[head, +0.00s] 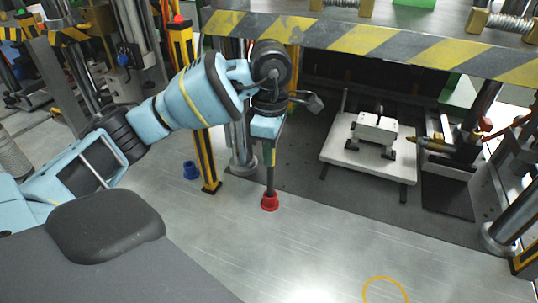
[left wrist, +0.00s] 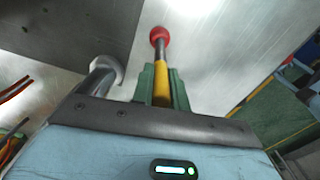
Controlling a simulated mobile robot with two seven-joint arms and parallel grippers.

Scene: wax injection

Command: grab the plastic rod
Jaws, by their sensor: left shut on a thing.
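The green fingers of my left gripper (left wrist: 161,74) are closed around the yellow part. I cannot tell whether the rod's end is inside the red base or fixed to it. My right gripper is not in view.
A blue cup-like holder (head: 190,170) stands to the left, beside a black-and-yellow post (head: 207,160). A white plate (head: 345,160) with a white block (head: 376,130) lies to the right. A striped press beam (head: 370,40) hangs overhead. The table's front is clear.

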